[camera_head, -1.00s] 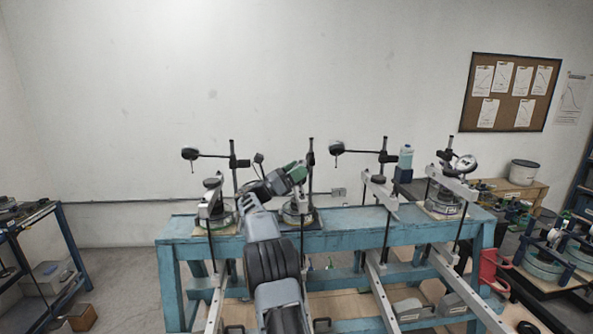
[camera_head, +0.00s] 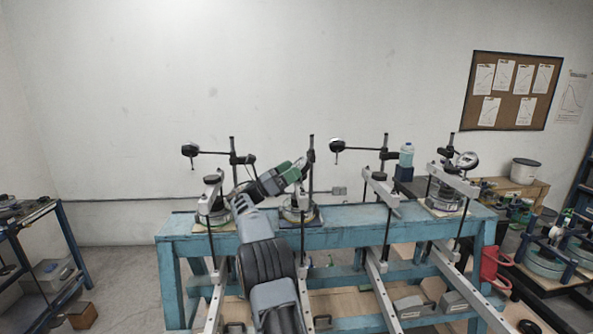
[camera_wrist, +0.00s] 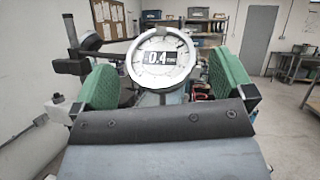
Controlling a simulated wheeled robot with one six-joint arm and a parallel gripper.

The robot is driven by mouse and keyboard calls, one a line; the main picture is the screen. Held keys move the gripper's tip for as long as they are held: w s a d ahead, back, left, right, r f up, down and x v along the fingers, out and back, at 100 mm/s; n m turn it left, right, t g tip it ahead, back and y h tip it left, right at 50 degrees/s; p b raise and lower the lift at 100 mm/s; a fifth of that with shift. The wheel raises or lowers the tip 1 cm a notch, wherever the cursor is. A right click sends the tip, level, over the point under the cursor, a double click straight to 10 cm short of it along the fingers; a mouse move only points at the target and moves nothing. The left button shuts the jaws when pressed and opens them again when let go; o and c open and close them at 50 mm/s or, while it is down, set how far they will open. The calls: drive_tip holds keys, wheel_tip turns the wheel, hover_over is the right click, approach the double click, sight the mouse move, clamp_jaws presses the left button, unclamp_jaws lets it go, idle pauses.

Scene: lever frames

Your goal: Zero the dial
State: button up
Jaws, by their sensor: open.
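In the wrist view a round dial (camera_wrist: 161,60) with a pale ring and a dark digital window faces me, its digits looking like 0.4. It appears between the two green jaws of my gripper (camera_wrist: 166,82), which are apart with nothing held. In the head view my gripper (camera_head: 301,168) is at the second stand, beside its black post (camera_head: 311,180). I cannot tell which head-view dial matches the wrist view. Other dials show at the left (camera_head: 190,151), third (camera_head: 337,146) and right (camera_head: 467,160) stands.
The stands and grey levers (camera_head: 381,190) sit on a blue bench (camera_head: 345,217). A black clamp arm (camera_wrist: 88,42) is close by the left jaw in the wrist view. A bottle (camera_head: 406,155) stands at the back right.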

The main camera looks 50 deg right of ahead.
drive_tip(key=b+v, duration=0.1)
drive_tip(key=v, duration=0.3)
drive_tip(key=shift+w+a+f, duration=0.1)
drive_tip(key=shift+a+f, duration=0.1)
drive_tip(key=shift+a, duration=0.05)
drive_tip(key=s+a+r+n+t+b, duration=0.25)
drive_tip(key=s+r+t+b, duration=0.25)
drive_tip(key=s+r, duration=0.7)
drive_tip(key=n+t+y, duration=0.4)
drive_tip(key=n+t, duration=0.9)
drive_tip(key=n, duration=0.2)
approach(298, 162)
drive_tip(key=p+x, duration=0.1)
drive_tip(key=x, duration=0.5)
drive_tip(key=p+x, duration=0.1)
drive_tip(key=x, duration=0.2)
drive_tip(key=shift+d+f+p, duration=0.35)
drive_tip(key=shift+f, duration=0.05)
drive_tip(key=shift+c, duration=0.5)
